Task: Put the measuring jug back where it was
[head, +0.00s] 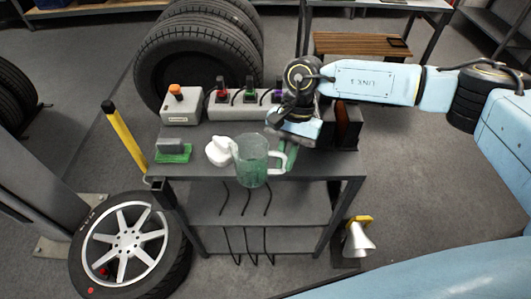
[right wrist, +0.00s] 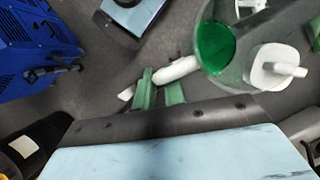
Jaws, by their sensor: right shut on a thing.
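The measuring jug (head: 252,163) is clear with a greenish lower part and a pale handle. In the head view it overlaps the front edge of the grey bench (head: 310,166); I cannot tell whether it touches the top. My right gripper (head: 290,154) is shut on its handle from the right. In the right wrist view, the green fingers (right wrist: 158,90) are at the pale handle (right wrist: 176,70), and the jug (right wrist: 214,45) shows green inside. My left gripper is not in view.
A white lidded container (head: 217,151) stands just left of the jug. A green-based block (head: 174,151), a grey box with an orange knob (head: 181,105) and a switch panel (head: 237,105) are on the bench. A dark upright holder (head: 345,125) stands at right.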

